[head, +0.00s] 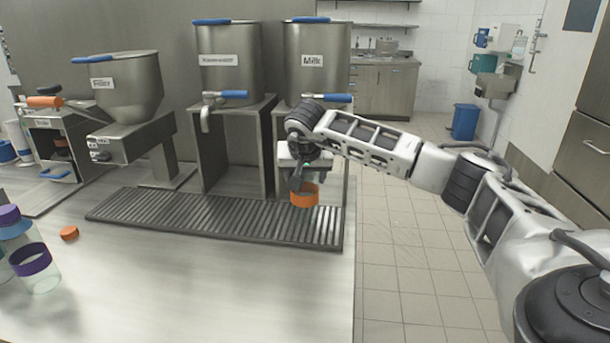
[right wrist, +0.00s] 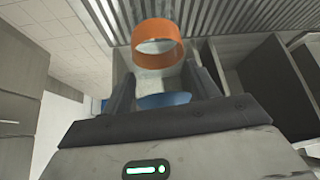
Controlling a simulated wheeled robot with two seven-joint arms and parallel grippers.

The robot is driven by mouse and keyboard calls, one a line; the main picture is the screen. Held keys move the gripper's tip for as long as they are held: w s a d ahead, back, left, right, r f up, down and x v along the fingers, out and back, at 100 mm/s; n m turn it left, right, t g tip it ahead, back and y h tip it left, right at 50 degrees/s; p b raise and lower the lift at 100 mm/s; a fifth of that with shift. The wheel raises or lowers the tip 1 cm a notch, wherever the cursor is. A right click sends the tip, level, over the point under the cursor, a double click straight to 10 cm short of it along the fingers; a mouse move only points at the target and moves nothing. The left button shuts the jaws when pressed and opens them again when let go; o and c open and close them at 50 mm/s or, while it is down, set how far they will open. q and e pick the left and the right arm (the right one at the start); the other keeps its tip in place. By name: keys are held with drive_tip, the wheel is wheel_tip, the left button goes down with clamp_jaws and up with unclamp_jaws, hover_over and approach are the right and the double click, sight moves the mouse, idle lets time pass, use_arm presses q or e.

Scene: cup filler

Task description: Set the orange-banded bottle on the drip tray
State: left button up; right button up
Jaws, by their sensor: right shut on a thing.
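The orange-banded bottle (head: 304,195) is at the right end of the drip tray (head: 130,212), under the Milk dispenser. My right gripper (head: 298,176) is shut on it from above and behind, covering part of it. In the right wrist view the bottle's orange band (right wrist: 158,37) and clear body show between the fingers (right wrist: 165,90), with the ribbed tray beyond. I cannot tell whether the bottle touches the tray. My left gripper is not in view.
The Milk dispenser (head: 318,70) and a second dispenser (head: 230,65) stand behind the tray.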

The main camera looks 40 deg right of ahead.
drive_tip(key=shift+s+f, duration=0.1)
drive_tip(key=shift+f, duration=0.2)
drive_tip(key=o, duration=1.2)
drive_tip(key=b+v, duration=0.1)
drive_tip(key=v, duration=1.1)
drive_tip(key=shift+r, duration=0.2)
drive_tip(key=shift+f, duration=0.1)
